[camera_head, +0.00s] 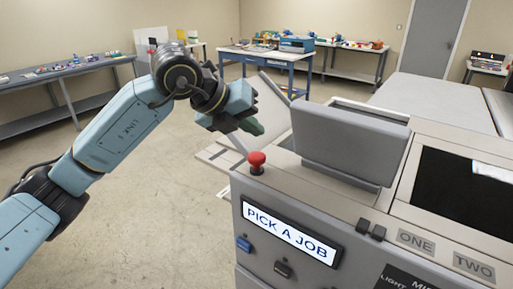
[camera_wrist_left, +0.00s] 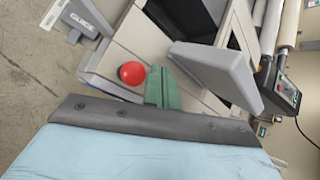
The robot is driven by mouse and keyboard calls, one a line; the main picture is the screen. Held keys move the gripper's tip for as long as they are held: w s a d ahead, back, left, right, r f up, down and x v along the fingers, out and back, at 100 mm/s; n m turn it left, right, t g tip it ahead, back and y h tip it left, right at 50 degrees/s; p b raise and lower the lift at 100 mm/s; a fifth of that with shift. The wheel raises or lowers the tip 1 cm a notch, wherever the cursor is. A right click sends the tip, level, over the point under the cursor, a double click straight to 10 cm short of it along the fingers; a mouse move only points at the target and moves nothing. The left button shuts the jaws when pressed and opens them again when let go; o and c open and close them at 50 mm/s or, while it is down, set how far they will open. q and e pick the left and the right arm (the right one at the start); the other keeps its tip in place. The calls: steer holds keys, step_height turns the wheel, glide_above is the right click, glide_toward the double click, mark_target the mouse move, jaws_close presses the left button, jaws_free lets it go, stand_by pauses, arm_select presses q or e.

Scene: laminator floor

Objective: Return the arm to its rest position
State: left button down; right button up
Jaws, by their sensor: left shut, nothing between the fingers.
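My left arm comes in from the left in the head view, raised and reaching toward the grey laminator (camera_head: 335,215). Its gripper (camera_head: 255,126) is shut and empty, in the air just above and left of the red knob (camera_head: 257,162) on the machine's corner. The machine's display reads "PICK A JOB". My right gripper is not in view.
A grey raised cover (camera_head: 350,142) stands on the machine close to the right of the gripper. A blue button (camera_head: 243,244) and a dark button (camera_head: 282,269) sit below the display. Benches (camera_head: 70,72) and a blue table (camera_head: 262,58) stand at the back. Floor at left is clear.

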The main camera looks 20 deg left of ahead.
arm_select(q)
steer(key=shift+r+p, duration=0.3)
steer(key=shift+r, duration=0.55)
steer(key=shift+f, duration=0.1)
